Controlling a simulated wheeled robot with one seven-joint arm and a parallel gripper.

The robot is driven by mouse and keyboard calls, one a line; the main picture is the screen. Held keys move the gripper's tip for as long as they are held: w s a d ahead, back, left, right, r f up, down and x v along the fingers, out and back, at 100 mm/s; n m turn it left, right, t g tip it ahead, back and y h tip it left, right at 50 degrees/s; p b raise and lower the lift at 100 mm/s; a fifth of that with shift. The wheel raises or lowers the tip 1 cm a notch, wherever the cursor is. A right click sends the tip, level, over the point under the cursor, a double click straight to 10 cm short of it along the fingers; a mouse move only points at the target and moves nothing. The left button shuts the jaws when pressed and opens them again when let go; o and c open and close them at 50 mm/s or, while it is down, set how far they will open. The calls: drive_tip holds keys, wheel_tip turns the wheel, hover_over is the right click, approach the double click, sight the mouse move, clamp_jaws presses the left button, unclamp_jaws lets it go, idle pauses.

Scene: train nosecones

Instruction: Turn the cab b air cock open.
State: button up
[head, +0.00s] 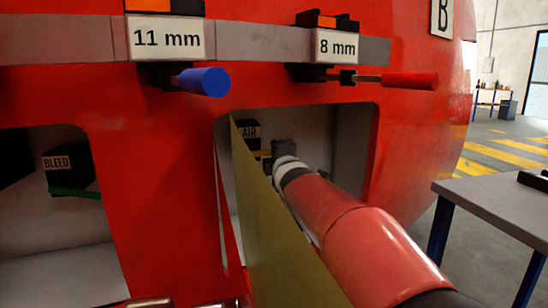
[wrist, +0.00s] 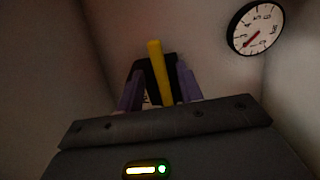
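The air cock shows in the wrist view as a yellow lever (wrist: 160,72) in front of a black body (wrist: 143,76), inside a pale compartment. My gripper (wrist: 159,84) is open, with its two purple fingers on either side of the yellow lever. A dark gap shows between the left finger and the lever; the right finger is close to it, and I cannot tell whether they touch. In the head view my gripper (head: 284,152) is inside the recess by the black AIR label (head: 249,134). Only a sliver of the yellow lever (head: 262,154) shows there.
An olive door panel (head: 275,235) stands open just left of my arm. A pressure gauge (wrist: 256,28) is on the compartment wall. Blue (head: 203,81) and red (head: 410,80) tool handles hang above. A BLEED cock (head: 68,169) is in the left recess. A table (head: 490,200) stands right.

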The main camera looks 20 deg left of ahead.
drive_tip(key=shift+b+v, duration=0.7)
drive_tip(key=shift+v, duration=1.75)
drive_tip(key=s+d+f+m+g+h, duration=0.1)
drive_tip(key=s+d+f+m+h, duration=0.2)
drive_tip(key=d, duration=0.5)
drive_tip(key=s+d+f+m+g+h+p, duration=0.1)
drive_tip(key=d+f+m, duration=0.1)
drive_tip(key=d+m, duration=0.45)
drive_tip(key=s+d+f+m+g+h, duration=0.1)
drive_tip(key=s+d+f+m, duration=0.15)
drive_tip(key=d, duration=0.75)
drive_tip(key=s+d+f+m+g+h, duration=0.1)
drive_tip(key=s+d+f+m, duration=0.3)
drive_tip(key=s, duration=0.4)
drive_tip(key=s+d+f+m+g+h, duration=0.2)
drive_tip(key=s+f, duration=0.4)
drive_tip(key=s, duration=0.3)
drive_tip(key=s+d+f+m+g+h, duration=0.1)
drive_tip(key=s+d+f+m+g, duration=0.2)
drive_tip(key=s, duration=0.6)
drive_tip(key=d+f+m+p, duration=0.1)
drive_tip(key=d+f+m, duration=0.1)
drive_tip(key=d+m, duration=0.1)
drive_tip(key=shift+d+g+h, duration=0.3)
drive_tip(key=shift+d, duration=0.15)
drive_tip(key=shift+s+f, duration=0.1)
drive_tip(key=shift+s, duration=0.1)
